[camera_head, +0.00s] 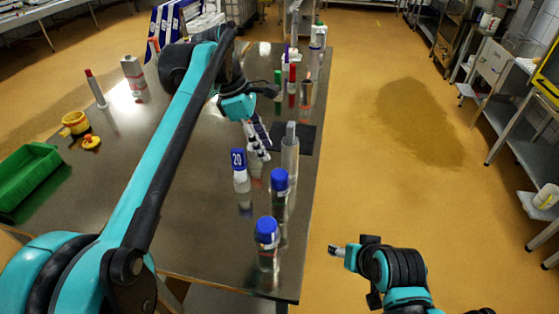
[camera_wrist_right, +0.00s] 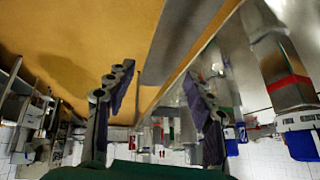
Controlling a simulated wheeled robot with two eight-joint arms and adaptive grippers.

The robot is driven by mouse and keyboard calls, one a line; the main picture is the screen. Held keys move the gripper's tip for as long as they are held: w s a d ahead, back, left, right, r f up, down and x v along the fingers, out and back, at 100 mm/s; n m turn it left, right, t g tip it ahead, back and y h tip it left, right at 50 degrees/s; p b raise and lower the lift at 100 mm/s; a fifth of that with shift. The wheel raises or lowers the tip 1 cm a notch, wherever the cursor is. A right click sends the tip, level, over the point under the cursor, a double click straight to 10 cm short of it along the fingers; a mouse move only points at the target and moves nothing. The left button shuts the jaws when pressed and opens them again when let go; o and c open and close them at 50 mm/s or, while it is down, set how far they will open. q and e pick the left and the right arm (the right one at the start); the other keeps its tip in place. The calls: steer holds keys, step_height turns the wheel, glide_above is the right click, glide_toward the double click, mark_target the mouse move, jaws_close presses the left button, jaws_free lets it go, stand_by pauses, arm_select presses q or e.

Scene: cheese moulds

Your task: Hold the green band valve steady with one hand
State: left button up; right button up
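No valve with a green band can be made out for sure. A small upright green item (camera_head: 277,88) stands toward the far right of the table, beside a red one (camera_head: 292,86); it is too small to tell whether it is the valve. My left gripper (camera_head: 260,146) points down over the table, in front of the green item and apart from it. Nothing shows in its fingers, and their gap is unclear. My right gripper (camera_head: 336,251) is off the table's right edge, over the floor. In the right wrist view its fingers (camera_wrist_right: 158,92) are spread, with nothing between them.
On the table (camera_head: 190,215) stand a grey cylinder (camera_head: 290,160), a bottle marked 20 (camera_head: 240,175) and blue-capped bottles (camera_head: 267,240) near the front right. A green crate (camera_head: 28,172) and a yellow cup (camera_head: 75,123) are at left. The floor at right is open.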

mark_target(287, 184)
steer(key=shift+o, duration=1)
steer(key=w+a+r+m+g+y, duration=0.1)
steer(key=w+a+r+m+y, duration=0.1)
steer(key=w+a+m+y, duration=0.2)
steer(key=w+a+m, duration=0.3)
steer(key=m, duration=0.3)
steer(key=shift+a+y, duration=0.25)
steer(key=shift+y, duration=0.05)
steer(key=w+a+r+m+y, duration=0.1)
steer(key=w+m+y, duration=0.1)
steer(key=m, duration=0.1)
steer(key=w+a+r+m+y, duration=0.1)
steer(key=w+a+m, duration=0.1)
steer(key=w+m, duration=0.1)
steer(key=w+a+r+m+y, duration=0.1)
steer(key=w+a+m+y, duration=0.1)
steer(key=w+m, duration=0.1)
steer(key=shift+w+a+r+m+y, duration=0.2)
steer(key=shift+m+y, duration=0.1)
steer(key=shift+m, duration=0.3)
steer(key=shift+w+a+r+m+y, duration=0.3)
steer(key=shift+w+m+y, duration=0.2)
steer(key=shift+m, duration=0.2)
steer(key=shift+w+a, duration=0.1)
steer(key=shift+a, duration=0.1)
steer(key=x, duration=0.7)
jaws_close()
